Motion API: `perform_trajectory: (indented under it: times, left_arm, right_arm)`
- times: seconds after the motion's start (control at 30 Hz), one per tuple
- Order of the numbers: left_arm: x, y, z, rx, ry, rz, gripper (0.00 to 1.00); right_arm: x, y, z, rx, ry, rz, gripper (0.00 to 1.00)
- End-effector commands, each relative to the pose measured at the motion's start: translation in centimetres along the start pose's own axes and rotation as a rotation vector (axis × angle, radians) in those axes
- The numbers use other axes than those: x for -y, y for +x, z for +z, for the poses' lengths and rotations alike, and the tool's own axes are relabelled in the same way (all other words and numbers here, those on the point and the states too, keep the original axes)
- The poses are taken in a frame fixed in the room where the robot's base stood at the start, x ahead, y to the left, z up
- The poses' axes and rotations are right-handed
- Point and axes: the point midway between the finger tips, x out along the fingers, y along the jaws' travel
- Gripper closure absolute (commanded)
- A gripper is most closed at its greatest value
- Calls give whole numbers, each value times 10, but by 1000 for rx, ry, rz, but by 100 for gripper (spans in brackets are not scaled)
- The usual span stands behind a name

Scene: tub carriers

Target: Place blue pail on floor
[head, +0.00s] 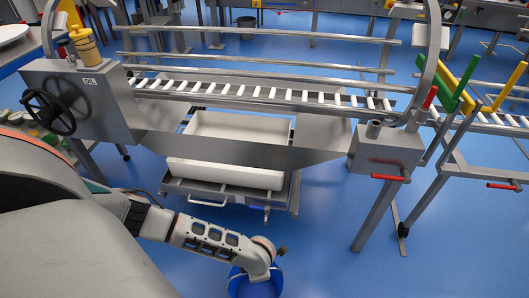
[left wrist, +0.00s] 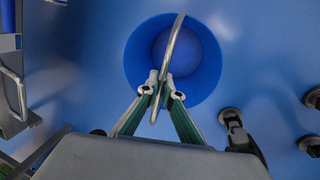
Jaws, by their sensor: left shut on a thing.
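The blue pail (head: 263,290) shows at the bottom of the head view, below the end of my left arm. In the left wrist view the pail (left wrist: 203,95) is seen from above, round and open, with a thin metal handle across it. My left gripper (left wrist: 164,92) is shut on the pail's handle, near the pail's edge. In the head view the left gripper's fingers are hidden behind the wrist. The pail's base is hidden, so I cannot tell whether it touches the blue floor (head: 330,262). My right gripper is in neither view.
A metal conveyor frame (head: 240,150) with white rollers spans the middle. Under it, a low wheeled carrier (head: 182,187) bears white tubs (head: 226,173). A handwheel (head: 48,112) is at the left. A metal leg (head: 375,218) stands at the right.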

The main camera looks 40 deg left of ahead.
Motion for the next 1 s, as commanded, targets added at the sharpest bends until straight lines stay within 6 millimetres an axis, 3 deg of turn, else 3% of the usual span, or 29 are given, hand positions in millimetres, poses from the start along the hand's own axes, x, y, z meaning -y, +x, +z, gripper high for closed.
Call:
perform_trajectory:
  times: [0.37, 0.6, 0.8, 1.0]
  left_arm:
    - [-69, 21, 26, -8, -4, -4, 100]
    - [-116, 30, 46, -8, -4, -4, 100]
    - [-134, 29, 55, -3, -3, -2, 100]
    - [-140, 29, 58, -2, -3, -1, 100]
  right_arm:
    - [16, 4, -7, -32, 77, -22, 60]
    - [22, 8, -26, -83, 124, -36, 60]
    - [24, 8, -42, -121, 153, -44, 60]
    - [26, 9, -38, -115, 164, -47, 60]
